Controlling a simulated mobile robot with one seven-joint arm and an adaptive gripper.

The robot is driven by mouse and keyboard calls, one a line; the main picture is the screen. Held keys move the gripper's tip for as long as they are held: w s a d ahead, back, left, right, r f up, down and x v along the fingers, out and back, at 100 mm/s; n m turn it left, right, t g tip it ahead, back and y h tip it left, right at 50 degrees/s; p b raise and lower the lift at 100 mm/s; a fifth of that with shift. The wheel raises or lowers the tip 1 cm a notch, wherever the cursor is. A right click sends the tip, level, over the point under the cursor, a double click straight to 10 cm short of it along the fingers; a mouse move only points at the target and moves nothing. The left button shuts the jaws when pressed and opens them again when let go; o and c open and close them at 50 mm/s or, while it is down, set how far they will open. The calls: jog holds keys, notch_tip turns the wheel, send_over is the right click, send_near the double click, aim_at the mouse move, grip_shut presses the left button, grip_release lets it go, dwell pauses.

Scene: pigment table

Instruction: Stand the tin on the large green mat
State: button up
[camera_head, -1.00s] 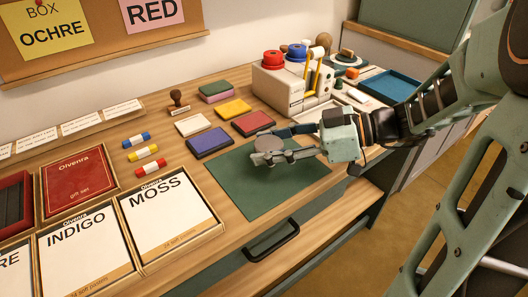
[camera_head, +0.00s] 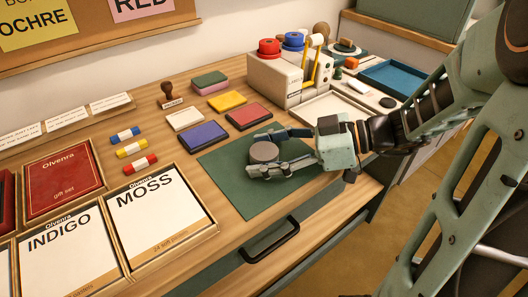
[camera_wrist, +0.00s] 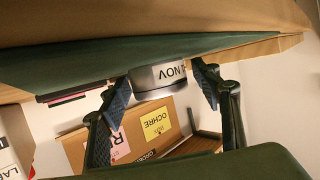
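The tin (camera_head: 264,152) is a small round grey tin with a flat top. It stands upright on the large green mat (camera_head: 262,196), toward the mat's upper middle. In the wrist view the picture is turned over, and the tin (camera_wrist: 158,76) shows part of a dark-lettered label, with its base against the mat (camera_wrist: 90,58). My gripper (camera_head: 260,155) reaches in low from the right, one finger on each side of the tin. In the wrist view the fingers of my gripper (camera_wrist: 160,88) stand apart, with narrow gaps beside the tin.
A blue pad (camera_head: 203,136) and a red pad (camera_head: 249,116) lie just behind the mat. Boxes lettered MOSS (camera_head: 158,215) and INDIGO (camera_head: 66,252) lie to the left. A blue tray (camera_head: 395,77) is at the back right. A drawer handle (camera_head: 271,242) sticks out in front.

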jog(key=shift+r+p, duration=0.25)
jog(key=shift+p, duration=0.05)
jog(key=p+v, duration=0.2)
jog(key=v, duration=1)
jog(key=shift+f, duration=0.1)
